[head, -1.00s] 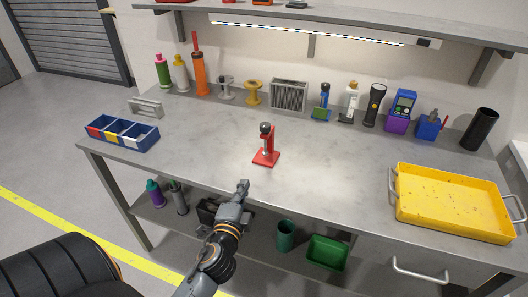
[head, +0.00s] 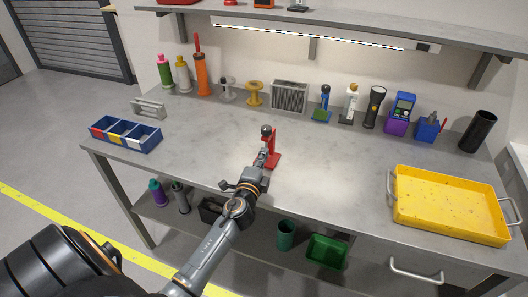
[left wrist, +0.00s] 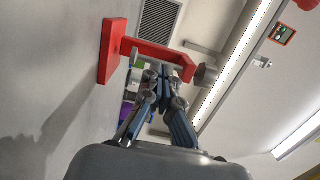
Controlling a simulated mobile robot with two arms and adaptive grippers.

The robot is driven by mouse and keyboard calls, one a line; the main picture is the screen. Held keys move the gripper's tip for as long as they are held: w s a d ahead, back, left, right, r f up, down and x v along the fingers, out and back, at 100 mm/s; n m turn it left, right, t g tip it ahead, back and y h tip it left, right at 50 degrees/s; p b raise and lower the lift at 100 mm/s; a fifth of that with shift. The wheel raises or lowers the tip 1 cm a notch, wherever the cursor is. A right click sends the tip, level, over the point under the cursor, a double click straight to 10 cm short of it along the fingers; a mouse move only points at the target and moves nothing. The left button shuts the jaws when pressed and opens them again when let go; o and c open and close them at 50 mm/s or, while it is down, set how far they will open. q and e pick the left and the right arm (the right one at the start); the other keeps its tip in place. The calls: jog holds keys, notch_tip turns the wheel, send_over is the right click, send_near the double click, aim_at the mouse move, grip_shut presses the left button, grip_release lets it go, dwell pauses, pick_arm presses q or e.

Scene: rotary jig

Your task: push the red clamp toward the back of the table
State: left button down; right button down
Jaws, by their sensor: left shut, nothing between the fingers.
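The red clamp (head: 274,147) stands upright near the middle of the table, with a dark round knob on top. In the left wrist view, the clamp (left wrist: 112,52) appears turned sideways, with its flat base at left and its knob at right. My left gripper (head: 263,158) is shut and empty, just in front of the clamp at low height. In the left wrist view, the gripper fingertips (left wrist: 162,72) overlap the clamp's upright; I cannot tell if they touch it. The gripper hides part of the clamp's front. My right gripper is not in view.
The grey table (head: 200,145) is clear behind the clamp up to a back row with a yellow spool (head: 254,92), a grey vented box (head: 289,95) and a blue clamp (head: 323,106). A blue divided bin (head: 140,146) is at left, a yellow tray (head: 450,203) at right.

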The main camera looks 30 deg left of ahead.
pick_arm(q)
jog(key=shift+w+a, duration=0.2)
jog(key=shift+w, duration=0.4)
